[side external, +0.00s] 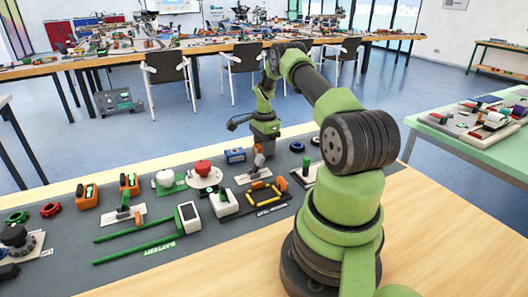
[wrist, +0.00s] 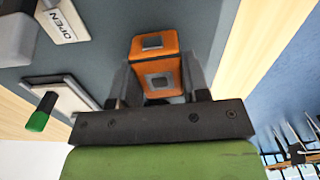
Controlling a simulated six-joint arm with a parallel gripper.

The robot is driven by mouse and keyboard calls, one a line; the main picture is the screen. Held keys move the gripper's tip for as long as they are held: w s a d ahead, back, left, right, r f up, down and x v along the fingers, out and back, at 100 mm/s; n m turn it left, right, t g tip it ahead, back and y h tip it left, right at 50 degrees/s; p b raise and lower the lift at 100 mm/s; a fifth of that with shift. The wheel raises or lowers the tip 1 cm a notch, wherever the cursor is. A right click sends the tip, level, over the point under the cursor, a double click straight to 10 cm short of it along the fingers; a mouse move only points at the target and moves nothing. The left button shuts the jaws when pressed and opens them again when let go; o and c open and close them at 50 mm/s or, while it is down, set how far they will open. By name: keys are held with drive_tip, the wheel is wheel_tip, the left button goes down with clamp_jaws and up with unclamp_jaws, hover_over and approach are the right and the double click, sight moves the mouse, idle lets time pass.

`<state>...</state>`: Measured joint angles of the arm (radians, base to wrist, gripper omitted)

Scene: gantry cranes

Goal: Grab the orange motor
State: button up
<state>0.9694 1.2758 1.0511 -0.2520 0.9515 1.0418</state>
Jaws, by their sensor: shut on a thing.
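The orange motor (wrist: 153,62) is a block with grey square plates on its faces. In the wrist view it sits between the two dark fingers of my gripper (wrist: 158,84), which are shut on it. In the side view my gripper (side external: 262,146) points down over the far part of the grey mat. The motor is mostly hidden there by the fingers, and I cannot tell whether it touches the mat.
The grey mat (side external: 70,240) holds two orange blocks (side external: 87,196) (side external: 130,185), a red button (side external: 203,169), green bars (side external: 135,245) and a yellow-black frame (side external: 265,196). A green switch (wrist: 42,112) and an OPEN label (wrist: 68,18) show in the wrist view. Bare wood (side external: 440,235) is clear at right.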

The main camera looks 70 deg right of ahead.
drive_tip(key=shift+r, duration=3.45)
